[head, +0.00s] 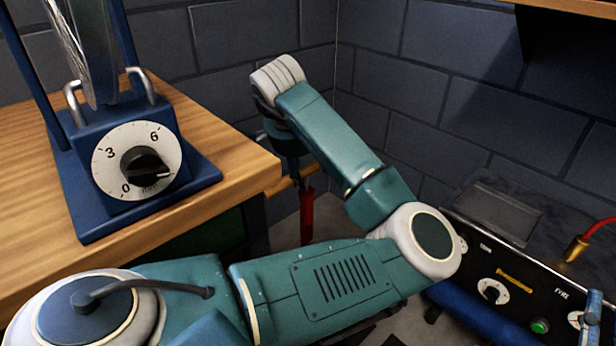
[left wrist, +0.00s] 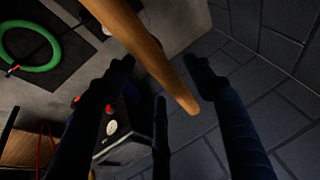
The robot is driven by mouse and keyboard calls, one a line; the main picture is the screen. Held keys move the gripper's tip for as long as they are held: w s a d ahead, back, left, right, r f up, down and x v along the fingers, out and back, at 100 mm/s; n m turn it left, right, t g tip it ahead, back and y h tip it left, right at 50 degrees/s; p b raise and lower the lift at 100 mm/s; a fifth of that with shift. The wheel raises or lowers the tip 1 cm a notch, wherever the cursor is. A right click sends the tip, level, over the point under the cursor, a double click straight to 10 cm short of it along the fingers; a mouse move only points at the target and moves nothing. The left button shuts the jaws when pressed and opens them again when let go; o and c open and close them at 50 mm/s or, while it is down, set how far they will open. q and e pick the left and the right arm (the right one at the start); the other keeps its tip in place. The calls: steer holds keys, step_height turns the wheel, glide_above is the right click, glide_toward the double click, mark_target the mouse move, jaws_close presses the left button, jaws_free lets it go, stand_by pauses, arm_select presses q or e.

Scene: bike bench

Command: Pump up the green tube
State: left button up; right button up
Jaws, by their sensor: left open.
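The green tube (left wrist: 30,50) is a ring lying on a dark mat at the upper left of the left wrist view. A wooden handle (left wrist: 145,45) crosses that view, with my left gripper's dark fingers (left wrist: 160,100) spread on both sides of it. The gripper is open; whether it touches the handle I cannot tell. In the head view my left gripper (head: 290,165) points down beside the bench corner, partly hidden by my own wrist. The wooden handle (head: 302,176) shows there above a red upright cylinder (head: 307,215). My right gripper is not in view.
A wooden bench (head: 225,150) at left holds a blue stand with a 0-3-6 dial (head: 137,160). At right is a black panel marked TYRE (head: 515,285), with a green button (head: 540,326) and a red hose (head: 597,228). Brick walls close the corner behind.

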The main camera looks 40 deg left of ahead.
mark_target(307, 179)
arm_select(q)
steer(key=shift+b+x, duration=0.3)
steer(key=shift+x, duration=0.75)
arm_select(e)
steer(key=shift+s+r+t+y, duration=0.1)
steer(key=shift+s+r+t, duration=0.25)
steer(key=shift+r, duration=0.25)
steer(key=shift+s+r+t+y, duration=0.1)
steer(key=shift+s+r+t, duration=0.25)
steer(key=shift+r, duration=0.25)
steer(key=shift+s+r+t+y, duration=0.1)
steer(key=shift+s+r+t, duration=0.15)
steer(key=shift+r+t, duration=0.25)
arm_select(q)
steer(key=shift+c, duration=0.3)
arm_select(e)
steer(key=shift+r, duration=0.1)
